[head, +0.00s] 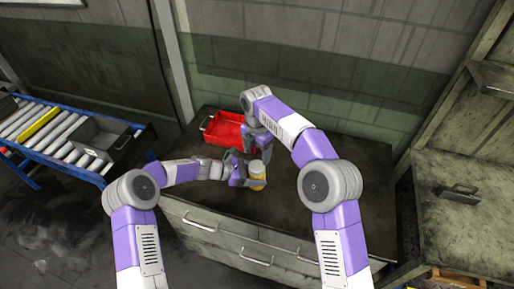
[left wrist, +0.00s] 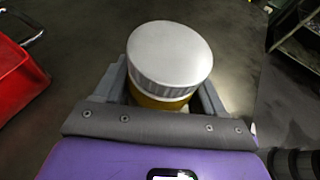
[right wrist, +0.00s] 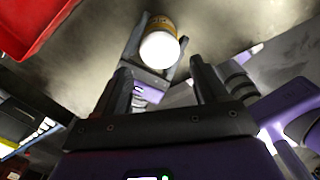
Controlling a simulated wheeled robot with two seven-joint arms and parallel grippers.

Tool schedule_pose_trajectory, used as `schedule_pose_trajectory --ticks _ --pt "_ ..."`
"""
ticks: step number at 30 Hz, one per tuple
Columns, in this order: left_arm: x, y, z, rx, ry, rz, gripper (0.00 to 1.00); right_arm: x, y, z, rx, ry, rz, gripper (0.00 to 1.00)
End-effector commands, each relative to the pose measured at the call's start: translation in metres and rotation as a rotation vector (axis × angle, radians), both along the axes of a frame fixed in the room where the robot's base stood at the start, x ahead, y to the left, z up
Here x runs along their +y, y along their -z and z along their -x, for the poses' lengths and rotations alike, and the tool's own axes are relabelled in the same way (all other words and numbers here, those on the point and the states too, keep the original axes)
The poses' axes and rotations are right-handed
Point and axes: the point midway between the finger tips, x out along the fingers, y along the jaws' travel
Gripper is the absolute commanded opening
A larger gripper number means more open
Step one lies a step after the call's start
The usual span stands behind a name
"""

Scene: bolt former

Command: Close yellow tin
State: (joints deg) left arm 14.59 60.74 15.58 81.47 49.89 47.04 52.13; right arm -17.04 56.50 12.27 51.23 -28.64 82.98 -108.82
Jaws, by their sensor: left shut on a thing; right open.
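The yellow tin (head: 258,184) is upright at the front middle of the cabinet top, with a round pale lid (head: 257,168) on its top. In the left wrist view the ribbed lid (left wrist: 170,52) covers the mouth, and a strip of yellow tin (left wrist: 160,102) shows below it. I cannot tell how tightly the lid sits. My left gripper (head: 248,177) is shut around the tin's body from the left. My right gripper (head: 258,146) is open and empty, pointing down above and behind the tin. In the right wrist view the lid (right wrist: 160,50) shows beyond the open fingers (right wrist: 162,80).
A red tray (head: 229,131) stands behind and left of the tin on the cabinet top (head: 300,205). A roller conveyor (head: 60,132) with a grey bin (head: 98,134) is at the left. The cabinet top right of the tin is clear.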

Motion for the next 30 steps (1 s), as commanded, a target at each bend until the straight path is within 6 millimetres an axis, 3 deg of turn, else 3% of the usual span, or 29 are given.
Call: schedule_pose_trajectory --ticks 10,23,30 --pt "0.0 0.0 0.0 0.0 0.0 0.0 0.0 0.0 0.052 0.0 0.002 0.001 0.001 0.72" --pt "0.0 0.0 0.0 0.0 0.0 0.0 0.0 0.0 0.062 0.0 0.0 0.002 0.0 0.72" --pt "0.0 0.0 0.0 0.0 -0.001 0.0 0.0 0.0 0.062 0.0 0.001 0.002 -0.001 0.38"
